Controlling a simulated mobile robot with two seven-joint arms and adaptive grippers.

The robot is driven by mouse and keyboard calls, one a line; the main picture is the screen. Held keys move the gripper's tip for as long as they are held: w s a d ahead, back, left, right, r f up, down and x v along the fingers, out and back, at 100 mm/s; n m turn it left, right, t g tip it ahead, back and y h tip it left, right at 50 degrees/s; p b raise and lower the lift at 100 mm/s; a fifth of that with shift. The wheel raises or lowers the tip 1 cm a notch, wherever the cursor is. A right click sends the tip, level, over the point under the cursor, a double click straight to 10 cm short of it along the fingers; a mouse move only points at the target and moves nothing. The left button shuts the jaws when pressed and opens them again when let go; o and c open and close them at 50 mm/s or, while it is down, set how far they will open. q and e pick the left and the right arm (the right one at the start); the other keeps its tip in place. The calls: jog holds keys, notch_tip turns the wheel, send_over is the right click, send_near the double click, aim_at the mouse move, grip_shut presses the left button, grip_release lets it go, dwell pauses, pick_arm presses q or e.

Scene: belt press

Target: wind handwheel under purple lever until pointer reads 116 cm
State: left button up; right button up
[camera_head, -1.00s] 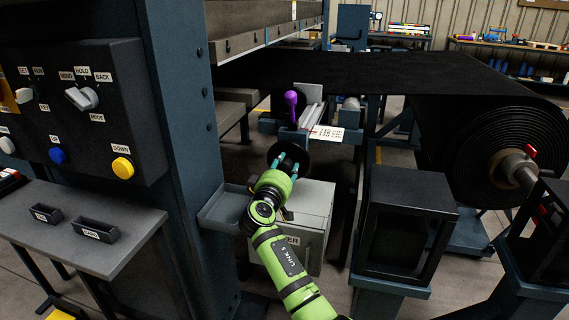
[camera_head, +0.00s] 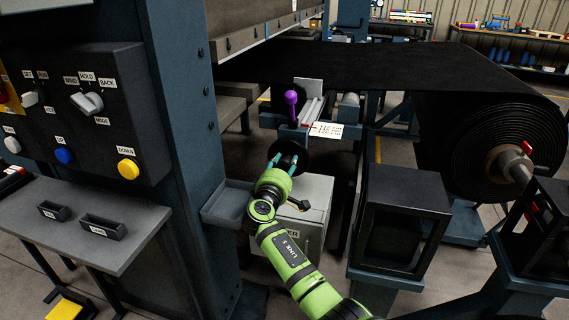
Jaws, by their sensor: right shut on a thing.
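The purple lever (camera_head: 291,98) stands upright on the machine, right of the blue-grey post. The black handwheel (camera_head: 294,149) is below it, partly covered by my green right gripper (camera_head: 283,162). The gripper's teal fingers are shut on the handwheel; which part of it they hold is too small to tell. A white scale plate (camera_head: 327,130) with printed marks sits beside the rail, right of the lever, with a small red mark near its left end. The figures and the pointer reading are too small to read. My left gripper is not in view.
A grey cabinet (camera_head: 313,232) and a tray (camera_head: 227,204) are below the handwheel, close to my right arm. A black frame (camera_head: 402,215) stands to the right. The black belt roll (camera_head: 500,140) is farther right. A control panel (camera_head: 80,110) and grey table (camera_head: 130,235) are at left.

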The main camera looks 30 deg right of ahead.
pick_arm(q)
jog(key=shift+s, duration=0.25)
pick_arm(e)
jog(key=shift+s+d+f, duration=0.1)
jog(key=shift+f, duration=0.2)
jog(key=o, duration=1.2)
jog(key=shift+c, duration=0.2)
jog(key=shift+d+r, duration=0.1)
jog(key=shift+r, duration=0.05)
jog(key=v, duration=1.2)
